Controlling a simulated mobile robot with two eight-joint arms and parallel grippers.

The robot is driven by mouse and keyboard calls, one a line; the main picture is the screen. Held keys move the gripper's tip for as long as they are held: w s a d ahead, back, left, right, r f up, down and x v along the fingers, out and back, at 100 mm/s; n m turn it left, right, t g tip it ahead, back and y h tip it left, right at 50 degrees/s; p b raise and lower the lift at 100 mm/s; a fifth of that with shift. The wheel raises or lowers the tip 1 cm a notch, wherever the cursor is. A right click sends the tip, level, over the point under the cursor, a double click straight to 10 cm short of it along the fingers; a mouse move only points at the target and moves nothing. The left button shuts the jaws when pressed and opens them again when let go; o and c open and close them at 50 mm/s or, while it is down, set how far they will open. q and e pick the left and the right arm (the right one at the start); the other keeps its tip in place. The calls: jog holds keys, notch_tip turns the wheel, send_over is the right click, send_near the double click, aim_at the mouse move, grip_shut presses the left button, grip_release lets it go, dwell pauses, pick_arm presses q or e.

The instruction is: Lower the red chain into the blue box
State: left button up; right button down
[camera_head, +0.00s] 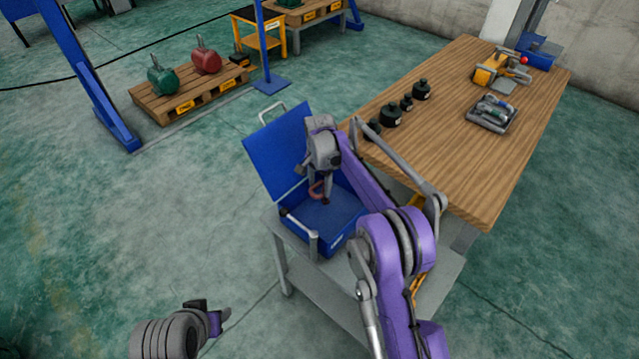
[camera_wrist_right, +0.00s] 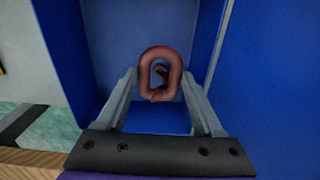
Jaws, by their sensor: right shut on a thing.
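The red chain (camera_head: 316,190) shows as a brownish-red link at my right gripper's fingertips (camera_head: 325,188), over the inside of the open blue box (camera_head: 335,225). In the right wrist view, the rounded red link (camera_wrist_right: 147,66) sits between the two grey fingers, which are shut on it. Other links show small and dark through its opening; how far the chain hangs is unclear. The box's blue inside (camera_wrist_right: 130,45) lies behind it. The box lid stands tilted up at the left.
The box stands on a grey cart (camera_head: 325,275) beside a wooden table (camera_head: 440,130). Black weights (camera_head: 391,116) stand near the table's left edge. A grey tray (camera_head: 491,113) and a yellow device (camera_head: 493,72) sit farther back. A pallet (camera_head: 160,112) holds green and red hoist parts.

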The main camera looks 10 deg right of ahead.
grip_release()
jog(key=shift+r, duration=0.1)
notch_tip(320, 180, up, 11)
dwell(0.5)
dwell(0.6)
jog(key=s+d+r+n+t, duration=0.1)
jog(key=s+d+r+n, duration=0.25)
jog(key=s, duration=0.55)
jog(key=s+d+r+n+t, duration=0.2)
jog(key=s+r, duration=0.2)
jog(key=s, duration=0.5)
jog(key=s+d+f+n+t, duration=0.1)
jog(key=s+f, duration=0.3)
jog(key=s, duration=0.6)
jog(key=s+d+f+n+t, duration=0.1)
jog(key=s+d+f+n, duration=0.1)
jog(key=s, duration=0.8)
notch_tip(320, 180, down, 2)
jog(key=shift+s+f+n, duration=0.2)
jog(key=shift+s+n, duration=0.1)
jog(key=shift+n, duration=0.55)
